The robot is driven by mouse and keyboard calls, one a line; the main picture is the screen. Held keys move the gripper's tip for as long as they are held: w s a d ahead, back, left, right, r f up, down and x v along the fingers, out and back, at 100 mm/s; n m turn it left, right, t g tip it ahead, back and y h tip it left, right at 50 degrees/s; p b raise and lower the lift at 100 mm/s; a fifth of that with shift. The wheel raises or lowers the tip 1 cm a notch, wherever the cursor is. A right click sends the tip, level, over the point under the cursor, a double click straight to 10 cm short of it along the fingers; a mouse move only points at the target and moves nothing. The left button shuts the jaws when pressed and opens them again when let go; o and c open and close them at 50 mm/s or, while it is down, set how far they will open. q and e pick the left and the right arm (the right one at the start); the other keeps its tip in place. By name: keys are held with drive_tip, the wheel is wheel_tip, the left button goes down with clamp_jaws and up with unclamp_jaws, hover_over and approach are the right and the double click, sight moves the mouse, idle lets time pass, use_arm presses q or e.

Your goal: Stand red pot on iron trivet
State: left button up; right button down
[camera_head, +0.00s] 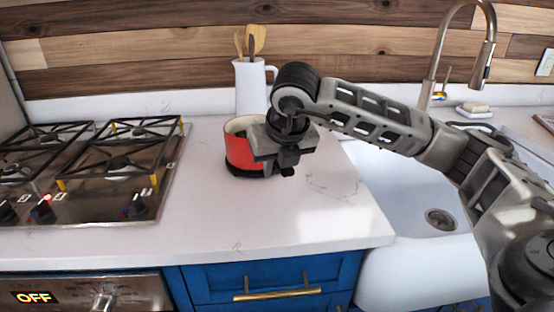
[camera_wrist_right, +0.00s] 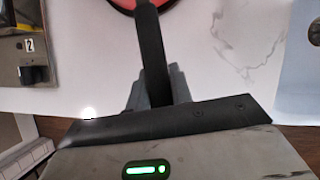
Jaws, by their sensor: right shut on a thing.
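The red pot (camera_head: 239,154) is on the white counter area, upright, with a pale rim. A dark flat edge, the iron trivet (camera_head: 236,172), shows directly beneath it; I cannot tell whether the pot touches it or is just above. My right gripper (camera_head: 269,166) is at the pot's right side and hides part of it. In the right wrist view my right gripper (camera_wrist_right: 156,90) is shut on the pot's dark handle (camera_wrist_right: 152,50), and a bit of the red pot (camera_wrist_right: 126,4) shows at the top edge. My left gripper is not in view.
A white jug (camera_head: 249,88) with wooden utensils stands behind the pot. A gas cooktop (camera_head: 100,205) is at the left, and a white sink (camera_head: 400,190) with a tall tap (camera_head: 437,70) at the right. The counter in front of the pot (camera_head: 240,225) is clear.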

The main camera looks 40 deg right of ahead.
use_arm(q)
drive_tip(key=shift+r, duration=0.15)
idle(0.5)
use_arm(e)
drive_tip(key=c, duration=1.2)
unclamp_jaws()
drive_tip(key=shift+o, duration=0.2)
drive_tip(key=shift+f, duration=0.2)
drive_tip(key=v, duration=1)
drive_tip(key=shift+s+r, duration=0.1)
drive_tip(key=shift+r, duration=0.15)
use_arm(q)
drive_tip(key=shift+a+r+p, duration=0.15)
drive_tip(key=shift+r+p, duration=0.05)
drive_tip(key=shift+p, duration=0.65)
use_arm(e)
drive_tip(key=v, duration=0.5)
drive_tip(key=shift+s+r, duration=0.25)
drive_tip(key=shift+r, duration=0.05)
